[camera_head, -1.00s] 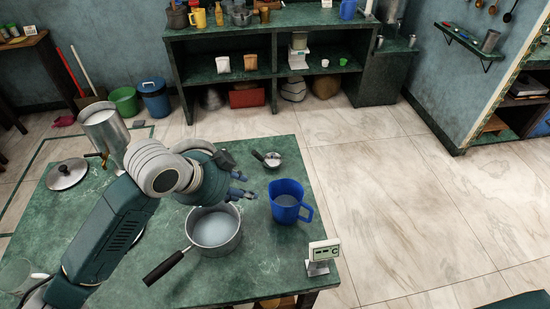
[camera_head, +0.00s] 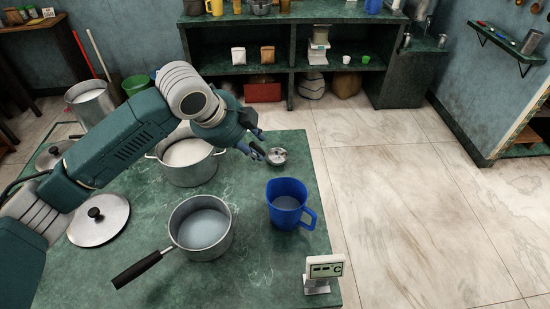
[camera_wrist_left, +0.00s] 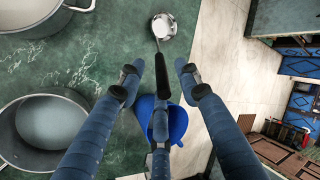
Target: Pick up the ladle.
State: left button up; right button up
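The ladle (camera_head: 277,157) lies on the green table, with a round metal bowl and a dark handle partly hidden by my gripper in the head view. In the left wrist view, the ladle's bowl (camera_wrist_left: 164,26) is at the top and its black handle points down between my fingers. My left gripper (camera_head: 256,143) is at the handle end of the ladle. In the left wrist view, its fingers (camera_wrist_left: 159,76) are spread on both sides of the handle; contact is not visible. My right gripper is not in view.
A blue jug (camera_head: 287,204) stands close to the ladle. A saucepan (camera_head: 202,228), a two-handled pot (camera_head: 188,163) and a lid (camera_head: 99,220) are on the table (camera_head: 250,265). A small display (camera_head: 322,273) stands at the front right corner. The floor right of the table is clear.

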aim_at(260, 152)
pick_arm(q)
jog(key=shift+p+x, duration=0.65)
jog(key=shift+x, duration=2.45)
jog(key=shift+w+a+r, duration=0.1)
grip_shut()
